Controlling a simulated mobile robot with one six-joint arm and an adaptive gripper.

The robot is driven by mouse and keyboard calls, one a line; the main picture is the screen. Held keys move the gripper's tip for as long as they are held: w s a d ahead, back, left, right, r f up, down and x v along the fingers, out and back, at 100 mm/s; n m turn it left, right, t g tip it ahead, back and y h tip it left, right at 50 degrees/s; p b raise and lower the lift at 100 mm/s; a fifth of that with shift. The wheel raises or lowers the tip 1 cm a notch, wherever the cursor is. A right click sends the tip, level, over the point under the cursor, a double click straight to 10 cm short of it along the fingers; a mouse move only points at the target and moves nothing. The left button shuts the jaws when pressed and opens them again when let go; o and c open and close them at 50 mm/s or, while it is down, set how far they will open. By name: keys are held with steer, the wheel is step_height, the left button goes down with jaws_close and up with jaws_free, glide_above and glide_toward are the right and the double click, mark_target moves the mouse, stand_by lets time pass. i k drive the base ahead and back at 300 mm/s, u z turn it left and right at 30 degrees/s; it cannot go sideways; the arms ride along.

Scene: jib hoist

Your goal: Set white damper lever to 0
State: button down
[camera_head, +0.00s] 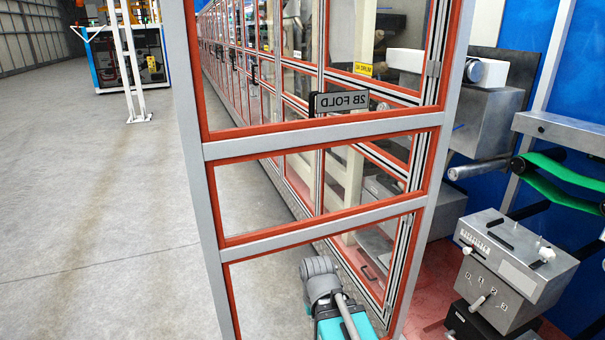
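A grey metal control box (515,262) stands at the lower right. Its sloped front face carries a row of small dark number marks, which look like 0 to 3 but are too small to read surely. A short pale lever (482,300), which looks like the white damper lever, sits just below these marks. It slants up to the right, and I cannot tell surely which mark it points to. My gripper's fingers are not in view. A grey rounded joint and a teal body at the bottom centre look like parts of me.
A grey and red framed glass panel (320,225) stands between the aisle and the box. A sign (340,102) with mirrored lettering hangs there. Green belts (560,180) and a steel block (487,118) are above the box. The concrete floor (95,220) at left is clear.

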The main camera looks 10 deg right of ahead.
mark_target(476, 306)
steer(key=z, duration=1.55)
